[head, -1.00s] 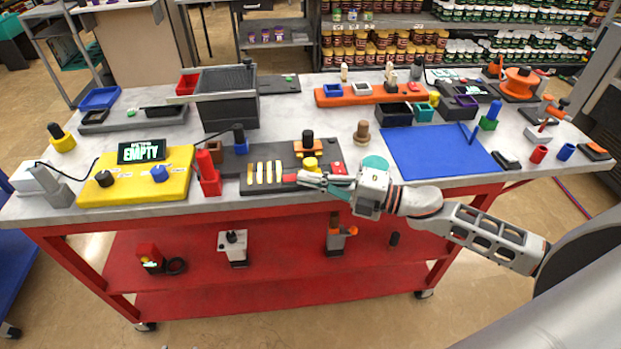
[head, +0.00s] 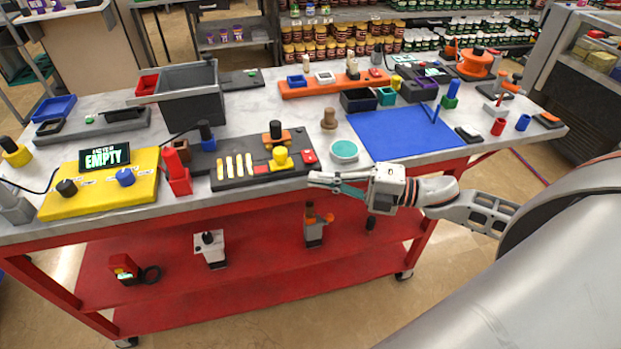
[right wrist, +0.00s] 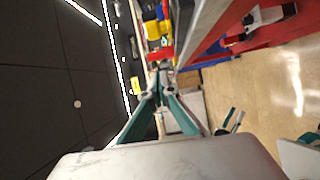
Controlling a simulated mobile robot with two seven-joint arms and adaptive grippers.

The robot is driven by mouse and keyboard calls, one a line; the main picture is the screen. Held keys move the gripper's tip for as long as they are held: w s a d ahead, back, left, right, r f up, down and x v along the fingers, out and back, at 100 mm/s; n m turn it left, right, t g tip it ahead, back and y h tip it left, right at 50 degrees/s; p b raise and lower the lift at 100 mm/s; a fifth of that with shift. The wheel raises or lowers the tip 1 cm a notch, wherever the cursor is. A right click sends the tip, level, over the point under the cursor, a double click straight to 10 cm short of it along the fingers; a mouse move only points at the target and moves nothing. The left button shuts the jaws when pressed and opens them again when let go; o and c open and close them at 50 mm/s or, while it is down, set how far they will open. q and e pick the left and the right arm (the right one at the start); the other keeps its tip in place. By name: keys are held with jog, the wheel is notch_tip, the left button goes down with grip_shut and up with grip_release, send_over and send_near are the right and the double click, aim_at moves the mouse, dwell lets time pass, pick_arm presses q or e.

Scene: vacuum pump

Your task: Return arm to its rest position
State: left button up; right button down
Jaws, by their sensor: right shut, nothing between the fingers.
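My right gripper (head: 316,181) is shut with nothing between its fingers. In the head view it is in front of the table's front edge, pointing left, with the red lower shelf below it in the picture. Its closed teal-edged fingers also show in the right wrist view (right wrist: 158,78). A black panel (head: 230,183) with several yellow pieces and a yellow knob (head: 280,156) lies to the left of the fingertips, apart from them. A round teal-topped dish (head: 344,151) stands on the table just behind the gripper. My left gripper is not in view.
The grey tabletop (head: 300,118) holds a yellow panel with an "EMPTY" display (head: 104,157), a dark bin (head: 192,108), a blue mat (head: 385,142) and an orange rack (head: 330,88). The red lower shelf (head: 270,258) carries several tools. Open floor (head: 300,325) lies in front.

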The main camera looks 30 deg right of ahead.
dwell(0.6)
jog(key=s+f+m+t+h, duration=0.3)
jog(key=f+m+h, duration=0.6)
jog(key=f+m, duration=0.75)
jog(key=s+a+f+m+g+h, duration=0.1)
jog(key=s+a+f+m, duration=0.2)
jog(key=s+f, duration=0.2)
jog(key=s+a+f+m+g+h, duration=0.1)
jog(key=s+a+f+m+g, duration=0.1)
jog(key=f, duration=0.5)
jog(key=s+a+m, duration=0.1)
jog(key=s+m, duration=0.1)
jog(key=shift+s+a+f+g, duration=0.15)
jog(key=shift+s+a+g, duration=0.15)
jog(key=shift+s+a, duration=0.1)
